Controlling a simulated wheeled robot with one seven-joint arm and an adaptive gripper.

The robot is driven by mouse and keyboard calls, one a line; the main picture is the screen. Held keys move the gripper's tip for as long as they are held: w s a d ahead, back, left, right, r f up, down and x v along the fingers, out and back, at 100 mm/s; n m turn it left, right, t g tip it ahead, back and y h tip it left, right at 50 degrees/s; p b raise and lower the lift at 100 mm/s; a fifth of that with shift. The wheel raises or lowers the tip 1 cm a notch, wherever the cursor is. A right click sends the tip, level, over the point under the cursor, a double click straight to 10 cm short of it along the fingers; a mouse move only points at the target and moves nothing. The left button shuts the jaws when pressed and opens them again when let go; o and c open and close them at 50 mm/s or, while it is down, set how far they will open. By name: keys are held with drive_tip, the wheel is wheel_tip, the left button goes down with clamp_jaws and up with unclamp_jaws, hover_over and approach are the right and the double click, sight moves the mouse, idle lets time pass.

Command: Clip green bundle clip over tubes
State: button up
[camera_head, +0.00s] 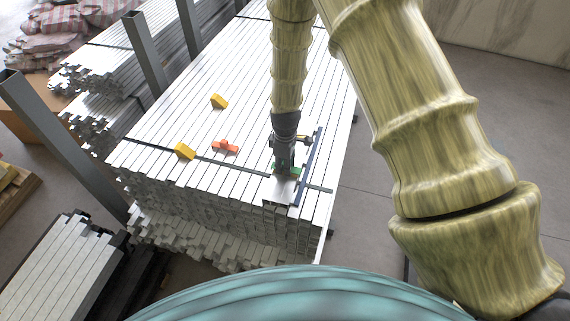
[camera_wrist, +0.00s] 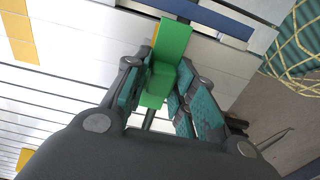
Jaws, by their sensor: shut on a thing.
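My gripper (camera_head: 285,163) points down at the front right of a large stack of pale metal tubes (camera_head: 230,125). It is shut on the green bundle clip (camera_head: 290,170). In the wrist view the clip (camera_wrist: 172,42) stands between the two fingers of my gripper (camera_wrist: 163,78), and its far end sticks out past them. In the head view the fingers cover most of the clip. The clip is close above or at the tube tops; I cannot tell whether it touches or sits around any tube.
A dark blue bar (camera_head: 309,168) lies right of my gripper. A dark strap (camera_head: 228,162) crosses the stack. Two yellow blocks (camera_head: 219,101) (camera_head: 185,151) and an orange-red piece (camera_head: 225,146) lie to the left. Grey posts (camera_head: 60,145) stand left; open floor is right.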

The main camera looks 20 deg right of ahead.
drive_tip(key=shift+f, duration=0.65)
idle(0.5)
drive_tip(key=o, duration=1.6)
drive_tip(key=shift+o, duration=0.2)
drive_tip(key=shift+r, duration=0.1)
drive_tip(key=shift+r+p, duration=2.3)
drive_tip(key=shift+r, duration=1.15)
